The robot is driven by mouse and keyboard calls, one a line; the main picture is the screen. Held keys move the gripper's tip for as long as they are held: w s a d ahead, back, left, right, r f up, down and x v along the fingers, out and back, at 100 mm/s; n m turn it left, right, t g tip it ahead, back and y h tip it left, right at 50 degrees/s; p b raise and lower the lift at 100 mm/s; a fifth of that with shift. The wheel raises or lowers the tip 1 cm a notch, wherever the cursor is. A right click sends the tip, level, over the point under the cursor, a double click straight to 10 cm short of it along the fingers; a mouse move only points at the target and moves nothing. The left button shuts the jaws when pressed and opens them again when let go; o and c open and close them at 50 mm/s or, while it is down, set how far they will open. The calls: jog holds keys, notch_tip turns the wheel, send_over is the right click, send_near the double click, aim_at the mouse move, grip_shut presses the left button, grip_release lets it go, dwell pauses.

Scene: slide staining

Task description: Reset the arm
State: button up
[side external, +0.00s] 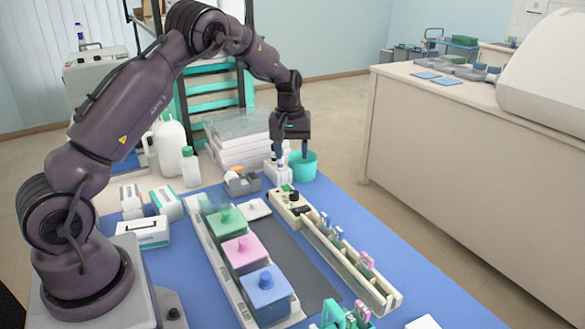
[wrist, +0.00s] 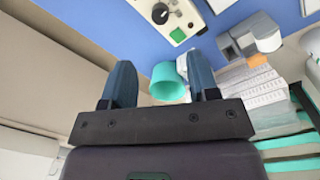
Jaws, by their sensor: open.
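My gripper (side external: 291,152) hangs at the end of my raised arm, pointing down over the far end of the blue table mat. It is open and nothing shows between its fingers. In the side external view it is just above a teal cup (side external: 304,170) and a small white bottle (side external: 283,172). In the wrist view, the two dark blue fingers of my gripper (wrist: 160,62) stand apart, with the teal cup (wrist: 168,82) showing beyond them.
Green (side external: 226,222), pink (side external: 241,252) and blue (side external: 266,291) lidded jars stand in a row on a white tray. A long cream rack (side external: 325,245) with several upright clips lies right of them. White bottles (side external: 170,140) stand left of my gripper.

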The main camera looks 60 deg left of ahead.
jog(key=shift+r, duration=0.55)
